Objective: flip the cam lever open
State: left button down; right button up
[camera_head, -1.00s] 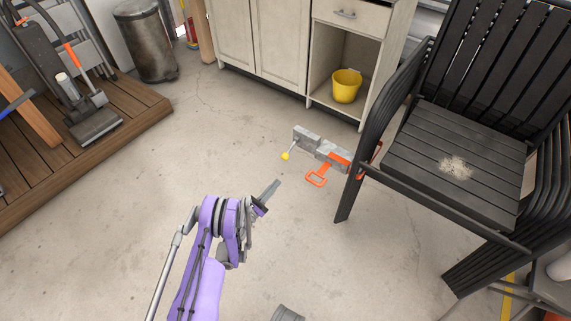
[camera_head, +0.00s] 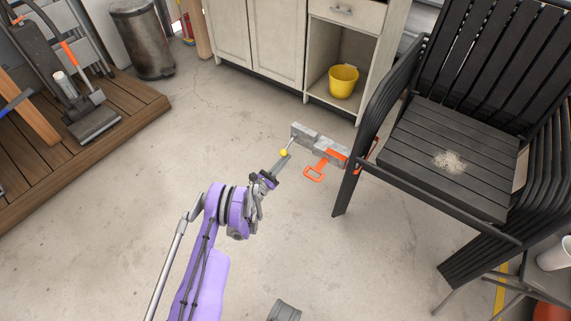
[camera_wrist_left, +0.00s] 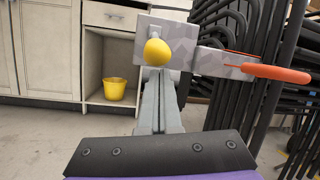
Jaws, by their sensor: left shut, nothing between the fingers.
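The cam lever is a thin rod with a yellow ball knob (camera_head: 284,153) at the left end of a grey block fixture (camera_head: 309,138) with orange parts. In the left wrist view the yellow knob (camera_wrist_left: 157,52) is just beyond the fingertips, in front of the grey block (camera_wrist_left: 196,42). My left gripper (camera_head: 283,161) is shut and empty, its tips right at the knob. I cannot tell whether they touch it. In the left wrist view the closed fingers (camera_wrist_left: 158,92) point forward below the knob. My right gripper is not in view.
An orange handle (camera_head: 315,172) juts from the fixture's front. A stack of black chairs (camera_head: 450,160) stands close on the right. A cabinet with a yellow bucket (camera_head: 343,81) is behind. The concrete floor to the left is clear.

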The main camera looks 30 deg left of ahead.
pick_arm(q)
jog(key=shift+s+r, duration=0.1)
jog(key=shift+r, duration=0.05)
jog(key=shift+r, duration=0.1)
dwell(0.3)
jog(key=shift+s+a+r+g, duration=0.1)
jog(key=shift+s+r+g, duration=0.15)
jog(key=shift+g, duration=0.15)
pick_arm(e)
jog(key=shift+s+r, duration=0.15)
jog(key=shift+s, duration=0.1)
